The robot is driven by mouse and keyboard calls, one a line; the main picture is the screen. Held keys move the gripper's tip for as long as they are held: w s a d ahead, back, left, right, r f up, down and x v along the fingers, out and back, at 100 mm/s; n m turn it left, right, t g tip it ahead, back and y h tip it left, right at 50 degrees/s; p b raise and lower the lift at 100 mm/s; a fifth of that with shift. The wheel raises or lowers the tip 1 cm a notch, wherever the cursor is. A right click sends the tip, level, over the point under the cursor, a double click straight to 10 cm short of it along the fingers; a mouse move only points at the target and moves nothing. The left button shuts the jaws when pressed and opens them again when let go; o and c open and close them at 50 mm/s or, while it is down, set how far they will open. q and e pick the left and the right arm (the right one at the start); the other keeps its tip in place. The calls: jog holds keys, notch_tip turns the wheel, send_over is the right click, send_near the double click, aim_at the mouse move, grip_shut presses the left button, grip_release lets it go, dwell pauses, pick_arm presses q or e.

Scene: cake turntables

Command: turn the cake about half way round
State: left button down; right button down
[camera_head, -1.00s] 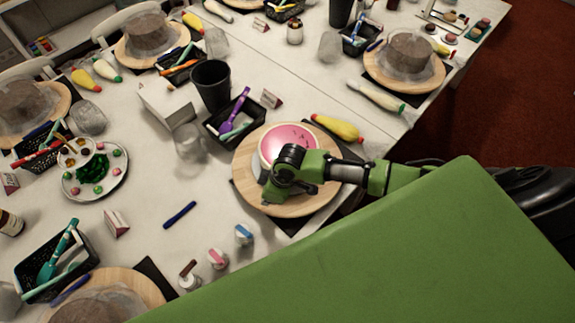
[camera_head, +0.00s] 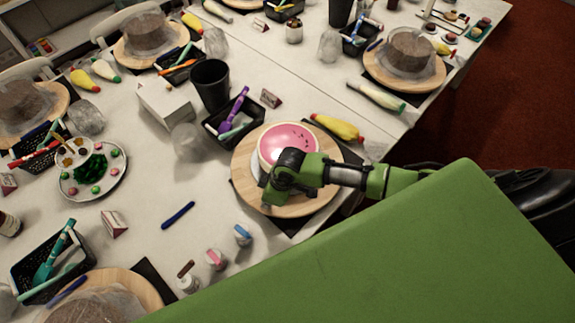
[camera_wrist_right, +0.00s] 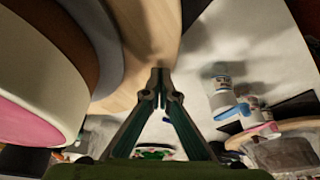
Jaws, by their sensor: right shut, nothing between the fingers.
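The cake (camera_head: 285,135) has a pink top with small dark marks near its right edge. It sits on a round wooden turntable (camera_head: 305,205). In the right wrist view the pale-sided cake (camera_wrist_right: 35,65) fills the left, and the wooden turntable (camera_wrist_right: 148,30) is at top centre. My right gripper (camera_head: 268,195) is over the near-left part of the turntable, beside the cake, and hides some of both. In the right wrist view its fingertips (camera_wrist_right: 161,75) are together and empty at the turntable's edge; contact is unclear. My left gripper is out of view.
A black basket with tools (camera_head: 233,122) stands behind left of the turntable. A yellow piping bag (camera_head: 338,127) lies behind it. Small bottles (camera_head: 215,259) and a blue pen (camera_head: 178,215) are at the front left. White table is clear between pen and turntable.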

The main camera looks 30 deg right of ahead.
aim_at(303, 208)
jog(key=shift+f, duration=0.45)
jog(key=shift+s+d+r, duration=0.2)
jog(key=shift+s+d, duration=0.05)
jog(key=shift+d, duration=0.05)
jog(key=s+d+p, duration=0.1)
jog(key=d, duration=0.1)
jog(key=s+d+p, duration=0.1)
jog(key=s, duration=0.1)
jog(key=shift+d, duration=0.35)
jog(key=shift+s+d+f, duration=0.1)
jog(key=shift+s+d, duration=0.05)
jog(key=shift+d, duration=0.15)
jog(key=d, duration=0.2)
jog(key=s+d, duration=0.1)
jog(key=d, duration=0.1)
jog(key=s+d, duration=0.1)
jog(key=shift+d, duration=0.4)
